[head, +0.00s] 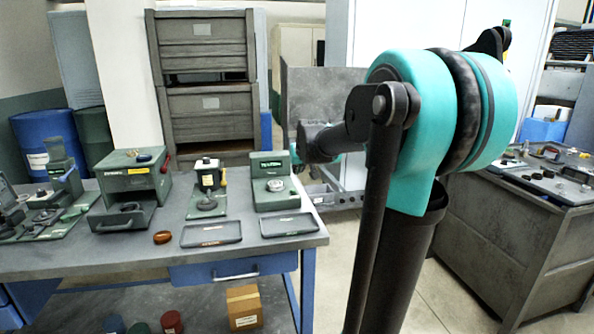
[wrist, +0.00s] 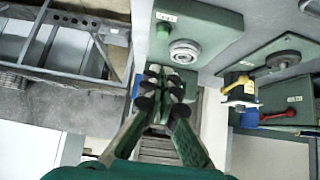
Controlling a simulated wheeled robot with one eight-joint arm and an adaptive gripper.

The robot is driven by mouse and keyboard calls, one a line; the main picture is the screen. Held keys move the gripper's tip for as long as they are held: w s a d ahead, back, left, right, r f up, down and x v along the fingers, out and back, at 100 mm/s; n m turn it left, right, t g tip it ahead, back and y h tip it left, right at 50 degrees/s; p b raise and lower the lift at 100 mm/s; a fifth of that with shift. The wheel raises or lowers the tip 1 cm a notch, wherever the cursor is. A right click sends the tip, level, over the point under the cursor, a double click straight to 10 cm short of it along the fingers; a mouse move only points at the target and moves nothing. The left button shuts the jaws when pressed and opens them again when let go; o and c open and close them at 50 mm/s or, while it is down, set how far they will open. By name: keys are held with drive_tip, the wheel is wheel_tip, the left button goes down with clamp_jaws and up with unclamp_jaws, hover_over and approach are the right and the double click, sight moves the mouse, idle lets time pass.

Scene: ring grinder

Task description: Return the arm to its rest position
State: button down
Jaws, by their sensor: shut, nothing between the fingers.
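My gripper (wrist: 163,84) shows in the wrist view with its dark fingertips close together and nothing held between them. In the head view my teal and black arm stands at right of centre, reaching left toward the workbench (head: 70,262); the fingers cannot be made out there. In the wrist view the fingertips appear close to a green machine (wrist: 212,22) with a round metal plate (wrist: 184,52). I cannot tell the gap between them. The same green machine (head: 268,165) stands at the right end of the workbench in the head view.
Two shallow trays (head: 212,233) (head: 288,225) and a brown ring (head: 162,237) lie near the bench front. A green cabinet (head: 130,172) stands further left. A second table (head: 530,200) with small parts is at right. Floor shows between the tables.

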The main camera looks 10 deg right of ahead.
drive_tip(key=s+f+g, duration=0.1)
drive_tip(key=s+f, duration=0.7)
drive_tip(key=s, duration=0.3)
drive_tip(key=s+a+f+g, duration=0.1)
drive_tip(key=s+f+g, duration=0.1)
drive_tip(key=s+f, duration=0.6)
drive_tip(key=s+a+f+g, duration=0.1)
drive_tip(key=s+f, duration=0.7)
drive_tip(key=s, duration=0.6)
drive_tip(key=shift+g, duration=0.4)
drive_tip(key=shift+a, duration=0.15)
idle(4.2)
